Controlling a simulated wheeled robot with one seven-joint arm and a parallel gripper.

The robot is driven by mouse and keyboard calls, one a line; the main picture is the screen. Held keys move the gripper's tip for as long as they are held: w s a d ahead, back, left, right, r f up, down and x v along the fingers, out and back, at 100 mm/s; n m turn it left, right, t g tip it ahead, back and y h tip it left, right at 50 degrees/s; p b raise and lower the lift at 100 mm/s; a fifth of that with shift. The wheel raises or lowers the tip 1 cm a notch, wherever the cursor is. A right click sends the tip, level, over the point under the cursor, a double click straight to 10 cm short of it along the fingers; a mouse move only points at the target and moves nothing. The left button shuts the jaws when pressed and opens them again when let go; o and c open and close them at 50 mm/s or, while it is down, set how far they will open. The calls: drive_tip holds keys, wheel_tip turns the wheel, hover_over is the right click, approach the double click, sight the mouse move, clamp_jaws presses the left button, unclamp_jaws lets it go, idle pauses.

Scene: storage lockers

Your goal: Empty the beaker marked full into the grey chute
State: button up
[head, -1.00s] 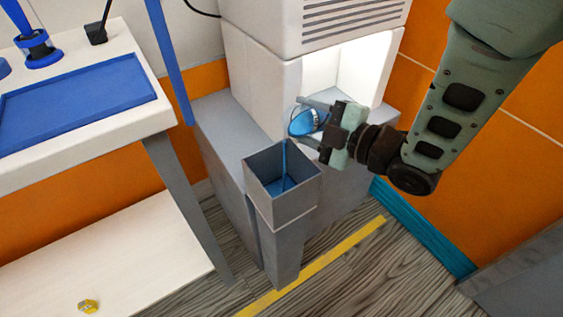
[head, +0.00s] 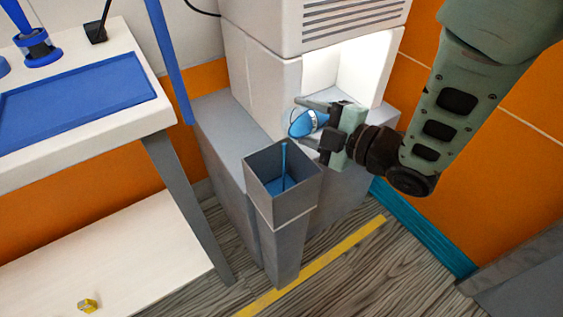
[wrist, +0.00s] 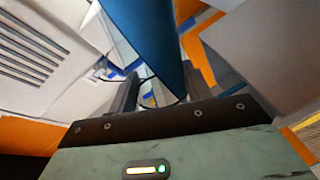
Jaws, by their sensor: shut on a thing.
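My gripper (head: 314,121) is shut on a clear beaker with blue liquid (head: 306,123), held tipped with its mouth toward the left. The grey chute (head: 287,211) is an open-topped square box on a narrower post, just below and left of the beaker. A thin blue stream drops from near the beaker's mouth into the chute, where blue shows inside. In the wrist view the beaker (wrist: 148,35) fills the upper middle with blue, between the gripper fingers (wrist: 160,92). I cannot read any mark on the beaker.
A white cabinet (head: 262,85) with a lit bay (head: 350,75) stands behind my gripper. A white table (head: 150,115) with a blue tray (head: 80,108) is at the left. A yellow floor line (head: 330,258) runs in front of the chute.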

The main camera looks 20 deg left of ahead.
drive_tip(key=shift+s+f+n, duration=0.1)
drive_tip(key=shift+f+n, duration=0.1)
drive_tip(key=shift+n, duration=0.2)
idle(0.4)
drive_tip(key=shift+s+a+r+n+b, duration=0.35)
drive_tip(key=shift+s+n, duration=0.25)
drive_tip(key=shift+n, duration=0.1)
idle(1.2)
drive_tip(key=shift+s+a+r+n+t+b, duration=0.15)
drive_tip(key=shift+r+n+t+b, duration=0.25)
drive_tip(key=shift+n, duration=0.6)
idle(1.0)
